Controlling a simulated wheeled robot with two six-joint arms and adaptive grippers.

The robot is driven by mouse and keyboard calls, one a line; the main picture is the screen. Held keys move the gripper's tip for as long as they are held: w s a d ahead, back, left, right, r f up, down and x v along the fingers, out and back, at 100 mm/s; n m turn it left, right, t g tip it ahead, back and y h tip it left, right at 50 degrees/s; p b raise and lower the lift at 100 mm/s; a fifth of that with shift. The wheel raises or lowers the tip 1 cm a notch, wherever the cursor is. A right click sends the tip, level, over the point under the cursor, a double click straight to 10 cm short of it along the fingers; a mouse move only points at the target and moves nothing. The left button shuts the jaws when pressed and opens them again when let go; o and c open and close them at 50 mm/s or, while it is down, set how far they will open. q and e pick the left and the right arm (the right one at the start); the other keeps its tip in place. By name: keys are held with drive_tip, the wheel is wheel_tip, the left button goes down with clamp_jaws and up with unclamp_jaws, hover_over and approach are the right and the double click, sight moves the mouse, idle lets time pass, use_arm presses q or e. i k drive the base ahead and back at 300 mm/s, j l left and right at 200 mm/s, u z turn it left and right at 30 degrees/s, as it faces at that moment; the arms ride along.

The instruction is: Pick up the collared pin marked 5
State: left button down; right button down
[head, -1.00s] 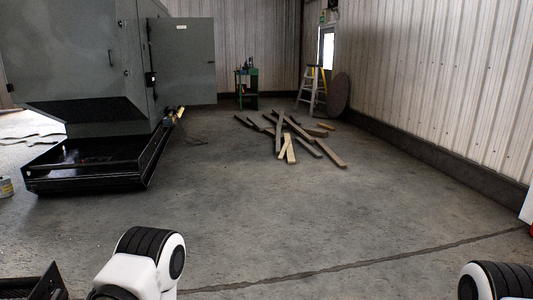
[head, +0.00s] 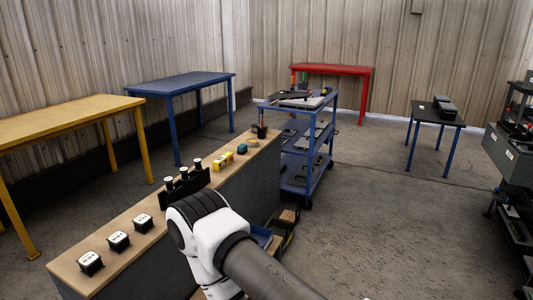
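A black holder (head: 178,192) on the wooden counter carries several small pin-like pieces with white tops (head: 184,173). They look like the pins, but no number on them is readable, so I cannot tell which is marked 5. One of my arms crosses the lower middle and hides part of the counter and the holder's near right end. Neither gripper shows in the head view.
The wooden counter (head: 68,260) also bears several black blocks with marked white tops (head: 118,240), a yellow item (head: 223,160) and a dark cup (head: 262,131). A blue cart (head: 310,160) stands beyond.

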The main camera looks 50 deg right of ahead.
sight(170, 188)
drive_tip(key=i+l+z, duration=0.15)
drive_tip(key=i+l, duration=0.25)
drive_tip(key=l, duration=0.3)
drive_tip(key=i+l+z, duration=0.1)
drive_tip(key=i+l, duration=0.35)
drive_tip(key=l, duration=0.2)
drive_tip(key=i+l+z, duration=0.15)
drive_tip(key=i+l, duration=0.3)
drive_tip(key=l, duration=0.15)
